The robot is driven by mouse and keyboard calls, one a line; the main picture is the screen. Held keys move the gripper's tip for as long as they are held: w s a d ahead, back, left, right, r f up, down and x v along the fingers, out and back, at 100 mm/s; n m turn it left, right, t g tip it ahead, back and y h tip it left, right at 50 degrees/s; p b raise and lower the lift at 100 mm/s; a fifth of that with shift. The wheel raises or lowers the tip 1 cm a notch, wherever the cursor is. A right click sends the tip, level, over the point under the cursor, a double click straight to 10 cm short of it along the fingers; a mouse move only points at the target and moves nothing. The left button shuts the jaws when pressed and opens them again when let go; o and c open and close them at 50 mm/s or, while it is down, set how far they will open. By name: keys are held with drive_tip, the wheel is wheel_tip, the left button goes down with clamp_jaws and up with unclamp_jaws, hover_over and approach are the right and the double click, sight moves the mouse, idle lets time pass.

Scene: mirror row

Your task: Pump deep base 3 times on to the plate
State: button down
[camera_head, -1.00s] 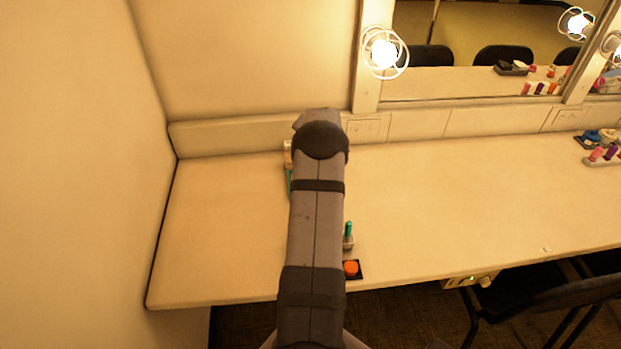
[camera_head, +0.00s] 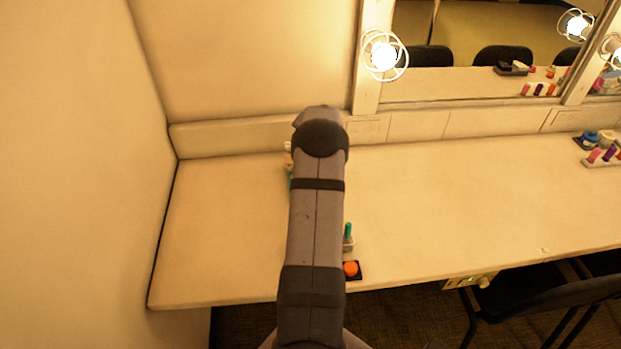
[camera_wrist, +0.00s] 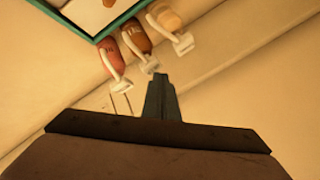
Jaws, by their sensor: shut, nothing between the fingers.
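Three pump bottles with white pump heads stand in a row at the top of the wrist view: a reddish one (camera_wrist: 112,52), a dark brown one (camera_wrist: 134,38) and a light beige one (camera_wrist: 167,18). Their labels are too small to read. My gripper (camera_wrist: 158,78) is shut and empty, its tips close to the brown bottle's white nozzle; I cannot tell whether they touch. A teal-edged flat piece (camera_wrist: 120,22) with a pale inside lies beside the bottles, partly out of view; it may be the plate. In the head view my arm hides most of this.
A pale counter (camera_head: 440,210) runs along the wall, mostly clear right of my arm. An orange round item on a black square (camera_head: 351,270) and a teal-topped item (camera_head: 348,236) sit near the front edge. Small cosmetics (camera_head: 602,156) stand far right. A chair (camera_head: 545,300) is below.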

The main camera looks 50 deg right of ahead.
drive_tip(key=shift+r+p, duration=1.95)
drive_tip(key=shift+r, duration=0.95)
idle(0.4)
wheel_tip(320, 180, up, 3)
drive_tip(key=p, duration=0.4)
drive_tip(key=shift+p, duration=0.4)
drive_tip(key=shift+f, duration=0.3)
wheel_tip(320, 180, down, 7)
drive_tip(key=b, duration=0.5)
drive_tip(key=shift+r+b, duration=0.1)
drive_tip(key=shift+b, duration=0.2)
drive_tip(key=shift+f+b, duration=0.8)
drive_tip(key=shift+b, duration=0.2)
drive_tip(key=shift+f+b, duration=0.5)
drive_tip(key=shift+b, duration=0.15)
idle(0.7)
